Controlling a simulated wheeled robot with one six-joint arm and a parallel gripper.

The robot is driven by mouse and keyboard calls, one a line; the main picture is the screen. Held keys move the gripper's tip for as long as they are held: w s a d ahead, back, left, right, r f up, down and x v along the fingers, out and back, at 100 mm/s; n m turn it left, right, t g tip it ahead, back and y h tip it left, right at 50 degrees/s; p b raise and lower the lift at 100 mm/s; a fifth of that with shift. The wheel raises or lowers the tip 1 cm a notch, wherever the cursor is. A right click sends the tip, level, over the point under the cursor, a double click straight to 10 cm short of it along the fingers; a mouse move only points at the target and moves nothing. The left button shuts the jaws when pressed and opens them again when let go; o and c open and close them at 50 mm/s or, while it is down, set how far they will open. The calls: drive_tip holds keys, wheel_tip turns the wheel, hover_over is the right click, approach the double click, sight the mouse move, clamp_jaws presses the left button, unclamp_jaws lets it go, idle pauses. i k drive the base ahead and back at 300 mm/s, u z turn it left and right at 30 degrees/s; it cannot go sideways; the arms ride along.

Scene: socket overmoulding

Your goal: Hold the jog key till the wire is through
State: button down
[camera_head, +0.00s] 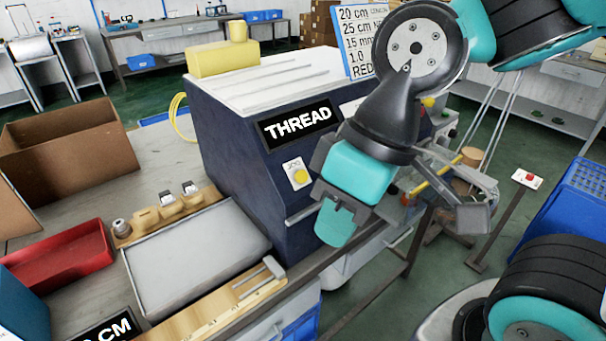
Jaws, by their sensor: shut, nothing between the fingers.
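The jog key (300,176) is a round yellow button on a white plate marked JOG, on the front of the dark blue machine (225,150) labelled THREAD. My gripper (335,232) hangs in front of the machine's right part, to the right of and below the key. It looks shut and empty, and the key is uncovered, with a gap showing between them in the picture. A coil of yellow wire (178,115) shows at the machine's left side. My arm hides part of the machine's right end, and I cannot tell how far any wire runs inside.
A grey tray (190,262), a wooden rack (165,215), a red bin (62,258) and a cardboard box (60,150) stand on the bench to the left. A sign (357,40) stands behind the machine. Blue crates (585,200) are at the right.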

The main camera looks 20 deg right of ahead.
sight(300, 176)
drive_tip(key=z, duration=2.6)
drive_tip(key=k, duration=0.7)
drive_tip(key=u, duration=0.85)
